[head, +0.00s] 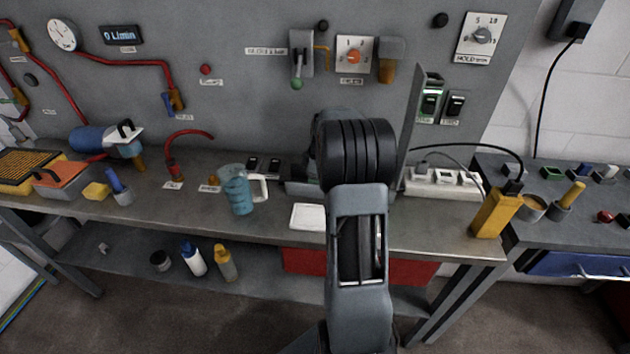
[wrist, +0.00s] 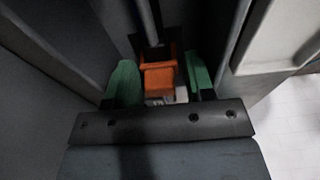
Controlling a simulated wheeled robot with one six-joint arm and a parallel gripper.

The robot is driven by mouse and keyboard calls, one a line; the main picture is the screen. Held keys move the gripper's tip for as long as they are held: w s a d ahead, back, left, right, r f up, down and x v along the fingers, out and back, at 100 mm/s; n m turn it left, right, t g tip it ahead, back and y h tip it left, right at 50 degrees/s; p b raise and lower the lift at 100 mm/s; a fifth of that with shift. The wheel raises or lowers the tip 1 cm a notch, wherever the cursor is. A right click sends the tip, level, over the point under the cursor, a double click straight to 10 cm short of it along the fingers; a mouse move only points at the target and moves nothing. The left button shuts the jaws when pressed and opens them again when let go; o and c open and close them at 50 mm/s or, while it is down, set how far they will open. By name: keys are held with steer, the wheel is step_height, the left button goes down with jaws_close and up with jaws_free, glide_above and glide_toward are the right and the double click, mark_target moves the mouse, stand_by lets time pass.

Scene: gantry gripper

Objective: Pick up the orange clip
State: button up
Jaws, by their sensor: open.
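The orange clip (wrist: 158,78) shows in the wrist view as a small orange block at the upper middle, next to a dark part with a grey rod above it. My gripper (wrist: 160,82) has two green fingers, one on each side of the clip. The fingers are open, with a gap between each finger and the clip. The clip's lower end is partly hidden by the gripper's dark body. In the head view my arm blocks the middle of the bench, and I cannot see the clip or the gripper there.
Grey walls stand close on both sides in the wrist view. In the head view a blue jug (head: 238,190) stands left of my arm, with a white tray (head: 308,216) nearer it. A power strip (head: 443,182) and a yellow device (head: 496,213) are to the right.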

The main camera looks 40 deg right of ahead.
steer(key=c, duration=0.7)
steer(key=shift+o, duration=0.2)
steer(key=shift+r, duration=0.1)
